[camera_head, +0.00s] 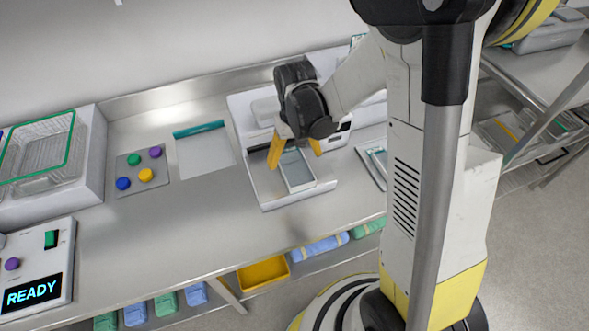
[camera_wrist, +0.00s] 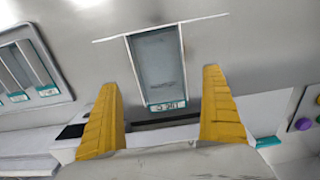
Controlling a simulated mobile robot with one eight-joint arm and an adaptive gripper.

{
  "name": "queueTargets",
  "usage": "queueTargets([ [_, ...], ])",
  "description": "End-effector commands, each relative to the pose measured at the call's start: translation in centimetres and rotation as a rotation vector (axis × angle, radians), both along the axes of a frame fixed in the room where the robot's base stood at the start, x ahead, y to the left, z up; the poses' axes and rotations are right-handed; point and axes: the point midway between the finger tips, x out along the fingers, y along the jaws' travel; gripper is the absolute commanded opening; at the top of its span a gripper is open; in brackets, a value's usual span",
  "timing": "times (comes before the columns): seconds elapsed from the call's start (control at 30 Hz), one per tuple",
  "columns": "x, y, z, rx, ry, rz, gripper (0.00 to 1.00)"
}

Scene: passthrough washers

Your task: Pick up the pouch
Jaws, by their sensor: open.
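The pouch (camera_head: 298,171) looks like a flat grey-blue rectangle with a pale border, lying on a white and metal surface in the middle of the bench. In the wrist view the pouch (camera_wrist: 157,62) has a small marked teal band at its near end. My gripper (camera_head: 294,158) hangs over it with its yellow fingers spread. In the wrist view my gripper (camera_wrist: 159,79) has one finger on each side of the pouch's near end, apart from it, with nothing held. The height gap is hard to judge.
A sheet with a teal strip (camera_head: 205,152) and a plate of coloured knobs (camera_head: 141,171) lie to the left. A wire basket (camera_head: 40,150) stands farther left. A tray with similar flat items (camera_head: 371,163) lies to the right, partly behind my arm. The bench front is clear.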

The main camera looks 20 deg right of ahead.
Motion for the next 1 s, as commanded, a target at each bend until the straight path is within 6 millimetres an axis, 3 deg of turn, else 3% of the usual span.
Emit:
queueTargets([
  [0.1, -0.1, 0.1, -2.3, 0.0, 0.0, 0.0, 0.95],
  [0.23, -0.1, 0.1, -4.0, 0.0, 0.0, 0.0, 0.95],
  [0.53, -0.2, 0.1, -4.4, 0.0, 0.0, 0.0, 0.95],
  [0.67, -0.2, 0.1, -4.4, 0.0, 0.0, 0.0, 0.56],
  [1.0, -0.2, 0.1, -4.4, 0.0, -0.001, 0.0, 0.54],
])
